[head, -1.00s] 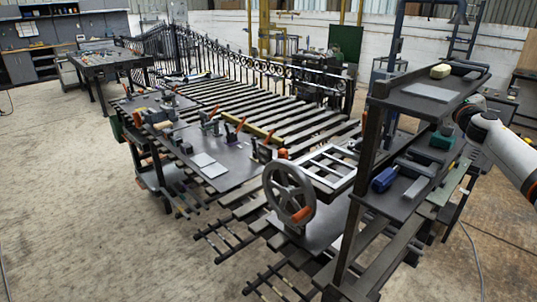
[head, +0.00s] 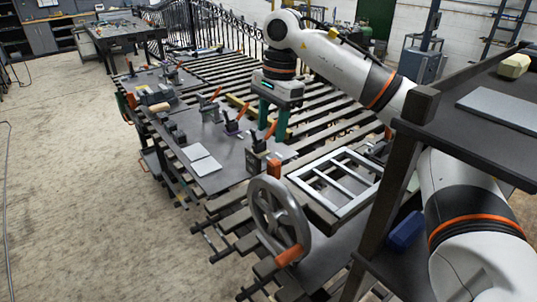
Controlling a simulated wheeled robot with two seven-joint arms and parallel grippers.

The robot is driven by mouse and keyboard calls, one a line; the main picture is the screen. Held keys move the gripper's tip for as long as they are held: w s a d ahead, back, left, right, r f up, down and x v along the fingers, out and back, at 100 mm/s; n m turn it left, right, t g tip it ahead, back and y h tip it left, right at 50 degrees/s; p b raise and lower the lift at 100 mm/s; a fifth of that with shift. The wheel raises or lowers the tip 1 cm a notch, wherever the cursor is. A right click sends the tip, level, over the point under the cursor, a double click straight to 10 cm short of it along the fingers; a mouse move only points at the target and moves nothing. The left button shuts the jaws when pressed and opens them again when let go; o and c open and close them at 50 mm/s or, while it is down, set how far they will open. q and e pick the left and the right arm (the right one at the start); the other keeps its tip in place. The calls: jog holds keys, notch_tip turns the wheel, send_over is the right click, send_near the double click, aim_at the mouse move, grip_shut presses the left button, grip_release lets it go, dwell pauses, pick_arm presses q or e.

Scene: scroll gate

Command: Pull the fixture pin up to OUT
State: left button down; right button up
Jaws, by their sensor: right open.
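My right gripper (head: 272,130) hangs fingers down above the slatted bench. Clamps with orange levers (head: 244,110) stand on the dark plate (head: 221,178) to the left. My left gripper is not in view.
A grey handwheel (head: 277,217) with an orange handle (head: 289,256) stands in front. A pale frame (head: 338,180) lies to its right. A dark shelf (head: 466,135) with a pale block (head: 513,66) and a blue object (head: 405,231) stands at right.

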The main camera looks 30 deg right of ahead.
aim_at(275, 161)
jog(key=shift+s+d+h, duration=0.25)
jog(key=shift+h, duration=0.45)
notch_tip(275, 161, down, 10)
jog(key=p, duration=0.3)
jog(key=shift+r, duration=0.1)
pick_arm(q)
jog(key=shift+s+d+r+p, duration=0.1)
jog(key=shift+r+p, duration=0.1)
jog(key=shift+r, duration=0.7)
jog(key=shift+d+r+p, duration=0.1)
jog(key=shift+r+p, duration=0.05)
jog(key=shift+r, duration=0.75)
pick_arm(e)
jog(key=shift+a+f, duration=0.1)
jog(key=shift+f, duration=0.55)
